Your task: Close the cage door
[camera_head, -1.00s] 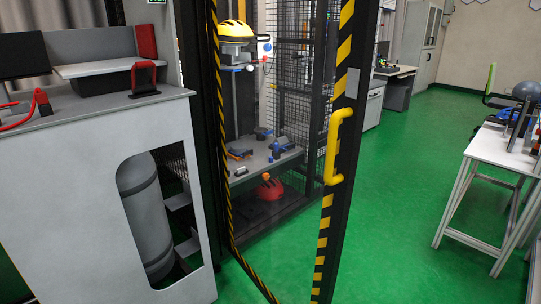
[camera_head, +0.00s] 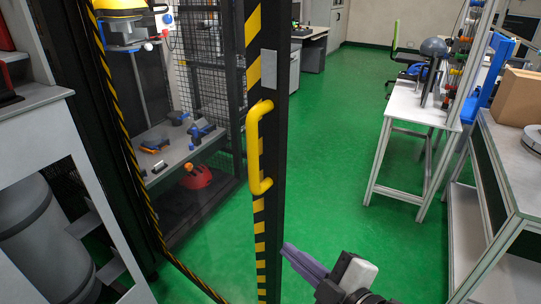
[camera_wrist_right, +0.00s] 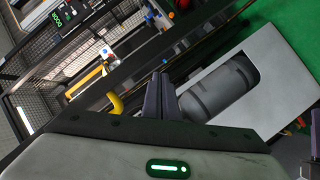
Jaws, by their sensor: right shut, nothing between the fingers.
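The cage door (camera_head: 261,205) stands open toward me, a clear panel in a black frame with yellow-and-black stripes. Its yellow handle (camera_head: 254,148) is on the upright edge bar. My right gripper (camera_head: 287,249) shows at the bottom, its purple-grey fingers shut and empty. It is right of the door's edge bar and below the handle in the picture; whether it touches the bar I cannot tell. In the right wrist view the closed fingers (camera_wrist_right: 161,78) point up the picture, with the yellow handle (camera_wrist_right: 116,103) left of them.
A grey cabinet with a cylinder (camera_head: 32,226) stands at left. A white table (camera_head: 408,113) and a bench with a cardboard box (camera_head: 519,98) are at right. Green floor between is free.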

